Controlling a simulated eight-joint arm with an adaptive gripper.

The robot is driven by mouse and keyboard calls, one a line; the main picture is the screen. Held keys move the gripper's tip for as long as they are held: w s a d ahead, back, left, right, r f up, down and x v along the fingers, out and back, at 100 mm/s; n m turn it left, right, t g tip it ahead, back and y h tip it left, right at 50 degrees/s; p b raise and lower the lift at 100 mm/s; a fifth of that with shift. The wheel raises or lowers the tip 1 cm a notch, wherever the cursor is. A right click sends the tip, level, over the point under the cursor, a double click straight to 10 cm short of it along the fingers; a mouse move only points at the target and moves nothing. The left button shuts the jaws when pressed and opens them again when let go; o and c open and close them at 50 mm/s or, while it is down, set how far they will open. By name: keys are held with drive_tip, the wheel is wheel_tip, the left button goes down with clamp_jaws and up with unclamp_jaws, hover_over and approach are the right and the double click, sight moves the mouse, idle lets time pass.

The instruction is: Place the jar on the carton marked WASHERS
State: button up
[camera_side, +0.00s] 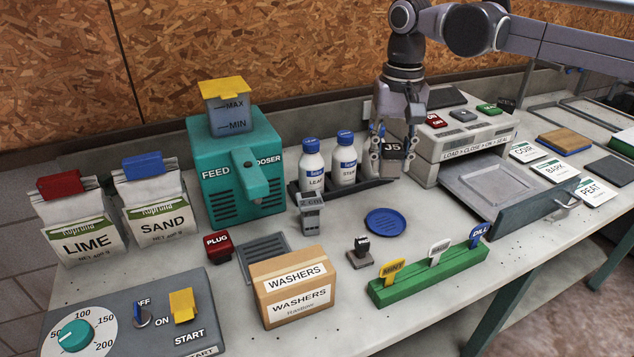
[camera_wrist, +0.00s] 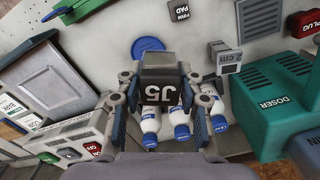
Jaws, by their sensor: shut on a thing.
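The carton marked WASHERS (camera_side: 296,303) is a brown box on the bench at front centre, left of and nearer than my gripper. Its top looks bare. The wrist view does not show it.
White blue-capped bottles (camera_side: 312,172) stand in a dark tray (camera_side: 370,185) beside the jar. A blue round dish (camera_side: 386,222), a small stamp (camera_side: 360,252) and a grey upright block (camera_side: 311,212) stand between jar and carton. A green tag rack (camera_side: 430,275) is right of the carton.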

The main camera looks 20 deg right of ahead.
drive_tip(key=s+a+r+n, duration=0.3)
drive_tip(key=s+a+n, duration=0.15)
drive_tip(key=a, duration=0.55)
hover_over(291, 268)
drive_tip(key=f, duration=0.6)
drive_tip(key=shift+d+f, duration=0.25)
drive_tip(key=shift+d, duration=0.1)
drive_tip(key=shift+a+f, duration=0.35)
drive_tip(key=shift+f, duration=1.9)
drive_tip(key=o, duration=1.2)
drive_tip(key=shift+f, duration=0.15)
drive_tip(key=shift+c, duration=0.2)
